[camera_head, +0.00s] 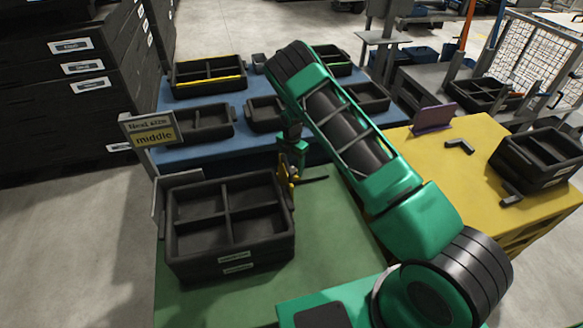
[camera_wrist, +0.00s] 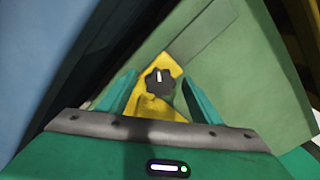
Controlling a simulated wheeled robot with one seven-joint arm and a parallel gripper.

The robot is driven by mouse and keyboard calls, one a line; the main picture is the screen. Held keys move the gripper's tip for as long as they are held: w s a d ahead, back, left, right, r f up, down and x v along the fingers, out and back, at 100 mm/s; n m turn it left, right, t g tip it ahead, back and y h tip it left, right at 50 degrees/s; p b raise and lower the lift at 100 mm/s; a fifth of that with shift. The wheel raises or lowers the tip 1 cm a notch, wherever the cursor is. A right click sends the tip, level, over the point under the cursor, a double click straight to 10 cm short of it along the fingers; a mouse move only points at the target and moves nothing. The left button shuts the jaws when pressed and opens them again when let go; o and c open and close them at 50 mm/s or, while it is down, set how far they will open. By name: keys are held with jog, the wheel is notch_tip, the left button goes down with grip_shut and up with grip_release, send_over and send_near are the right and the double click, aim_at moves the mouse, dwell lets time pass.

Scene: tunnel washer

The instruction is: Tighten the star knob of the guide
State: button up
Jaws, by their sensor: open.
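The star knob (camera_wrist: 160,81) is black with a white mark on its top. It sits on the yellow guide (camera_wrist: 148,106) in the wrist view. My gripper (camera_wrist: 158,77) is open, with one teal finger on each side of the knob and gaps between. I cannot tell how far above the knob the fingertips are. In the head view the yellow guide (camera_head: 284,173) stands at the right side of the black divided crate (camera_head: 231,255), on the green table. My gripper (camera_head: 290,155) is beside it there, and the knob cannot be made out.
A sign (camera_head: 153,137) reading "middle" stands at the table's back left. Several black bins stand on the blue table (camera_head: 170,99) behind. A yellow table (camera_head: 470,180) with a black bin (camera_head: 545,155) is at right.

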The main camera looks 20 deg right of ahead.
jog(key=c, duration=1)
jog(key=shift+c, duration=0.2)
jog(key=m, duration=0.5)
jog(key=shift+r+m, duration=0.1)
jog(key=shift+m, duration=0.2)
jog(key=m, duration=0.4)
jog(key=shift+a+m, duration=0.1)
jog(key=shift+m, duration=0.3)
jog(key=o, duration=1)
jog(key=shift+o, duration=0.2)
jog(key=shift+s, duration=0.1)
